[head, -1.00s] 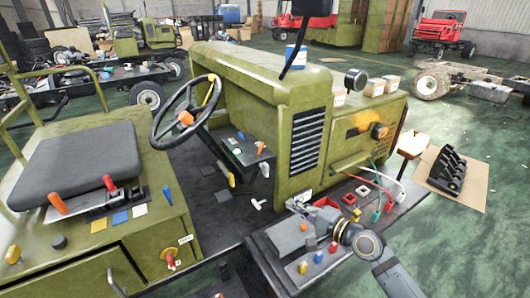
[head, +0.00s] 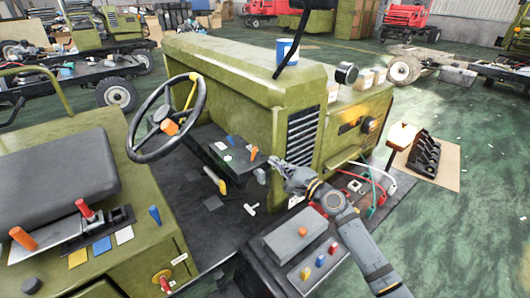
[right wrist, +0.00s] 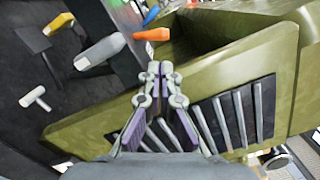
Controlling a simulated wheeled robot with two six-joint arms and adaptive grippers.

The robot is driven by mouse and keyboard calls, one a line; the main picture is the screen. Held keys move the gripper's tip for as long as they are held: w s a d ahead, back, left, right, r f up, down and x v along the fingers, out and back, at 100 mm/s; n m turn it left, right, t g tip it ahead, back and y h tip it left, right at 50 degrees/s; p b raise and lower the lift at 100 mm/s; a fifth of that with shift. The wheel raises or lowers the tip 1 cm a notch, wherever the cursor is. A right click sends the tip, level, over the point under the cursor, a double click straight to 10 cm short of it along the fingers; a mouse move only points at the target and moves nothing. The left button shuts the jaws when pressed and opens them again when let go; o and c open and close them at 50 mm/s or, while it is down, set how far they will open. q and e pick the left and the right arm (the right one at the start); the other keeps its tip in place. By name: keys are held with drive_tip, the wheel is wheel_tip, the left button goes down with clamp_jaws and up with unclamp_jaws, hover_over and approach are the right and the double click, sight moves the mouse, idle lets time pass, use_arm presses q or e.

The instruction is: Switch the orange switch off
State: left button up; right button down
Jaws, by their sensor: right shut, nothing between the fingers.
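The small orange switch (head: 254,152) stands on the dark dash panel (head: 231,150) behind the steering wheel. In the right wrist view the orange switch (right wrist: 152,34) shows just beyond my fingertips, with a visible gap. My right gripper (head: 274,163) is shut and empty, close to the right of the orange switch, beside the green hood. Its closed fingertips also show in the right wrist view (right wrist: 154,70). I cannot tell the switch's exact tilt. My left gripper is not in view.
The green hood (head: 240,75) with its grille stands close to my right gripper. The steering wheel (head: 135,152) is to the left. Other orange handles (head: 22,238) stand by the seat.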

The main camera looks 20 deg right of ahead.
sight(265, 161)
drive_tip(key=p+x, duration=0.1)
drive_tip(key=x, duration=0.4)
drive_tip(key=shift+s+r, duration=0.1)
drive_tip(key=shift+r, duration=0.05)
drive_tip(key=shift+w+a, duration=0.15)
drive_tip(key=shift+w, duration=0.05)
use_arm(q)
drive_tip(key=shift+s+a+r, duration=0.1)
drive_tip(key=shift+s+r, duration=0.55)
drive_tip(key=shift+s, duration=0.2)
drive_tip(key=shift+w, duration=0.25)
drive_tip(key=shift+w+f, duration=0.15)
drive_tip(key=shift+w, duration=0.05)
use_arm(e)
drive_tip(key=shift+n, duration=0.3)
